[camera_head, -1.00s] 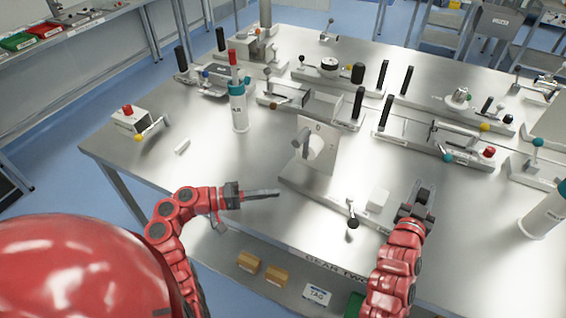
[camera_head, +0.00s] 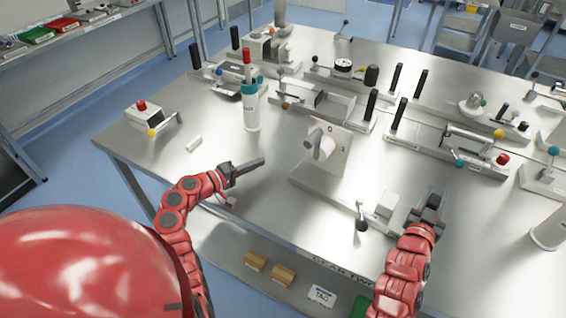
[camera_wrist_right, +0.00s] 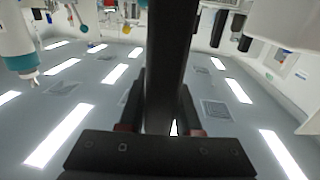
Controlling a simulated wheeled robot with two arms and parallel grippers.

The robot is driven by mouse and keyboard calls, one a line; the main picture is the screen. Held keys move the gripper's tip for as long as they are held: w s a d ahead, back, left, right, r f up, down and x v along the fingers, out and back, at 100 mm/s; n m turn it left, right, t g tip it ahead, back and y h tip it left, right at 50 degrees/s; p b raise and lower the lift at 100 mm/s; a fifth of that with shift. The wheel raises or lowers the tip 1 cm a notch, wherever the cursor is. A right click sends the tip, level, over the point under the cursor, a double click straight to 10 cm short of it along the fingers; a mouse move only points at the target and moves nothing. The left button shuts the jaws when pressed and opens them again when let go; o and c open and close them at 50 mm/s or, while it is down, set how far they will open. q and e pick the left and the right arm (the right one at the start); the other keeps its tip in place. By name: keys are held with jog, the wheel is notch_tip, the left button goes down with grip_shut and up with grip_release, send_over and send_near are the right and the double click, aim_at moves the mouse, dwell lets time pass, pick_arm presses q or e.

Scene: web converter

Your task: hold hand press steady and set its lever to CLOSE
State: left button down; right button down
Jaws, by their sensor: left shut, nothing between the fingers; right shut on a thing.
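The nearest fixture on the table looks like the hand press (camera_head: 322,184). It has a flat metal base, an upright panel (camera_head: 342,153) marked 0 and 1 with a pale rounded part in front, a white block, and a short lever (camera_head: 361,220) with a black knob at its front edge. No CLOSE marking is legible. My right gripper (camera_head: 432,203) is shut on a dark upright bar (camera_wrist_right: 172,65) at the base's right end; the bar fills the middle of the right wrist view. My left gripper (camera_head: 262,162) is shut and empty, left of the base and apart from it.
A white bottle (camera_head: 252,110) with a teal collar and red top stands behind my left gripper. A box with a red button (camera_head: 143,115) is at the left. Several fixtures with black posts (camera_head: 398,113) fill the back. The table's front-left area is mostly clear.

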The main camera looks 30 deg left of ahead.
pick_arm(q)
jog(key=shift+w+f, duration=0.1)
jog(key=shift+f, duration=0.05)
pick_arm(e)
jog(key=shift+w+f, duration=0.1)
dwell(0.7)
pick_arm(q)
jog(key=shift+w, duration=0.1)
pick_arm(e)
jog(key=c, duration=0.5)
grip_release()
jog(key=shift+w, duration=0.1)
jog(key=shift+r, duration=0.2)
jog(key=shift+s+a, duration=0.2)
jog(key=shift+s, duration=1.8)
jog(key=shift+s+a, duration=0.25)
jog(key=shift+s, duration=1.8)
jog(key=shift+s+a, duration=0.2)
jog(key=shift+s, duration=1.8)
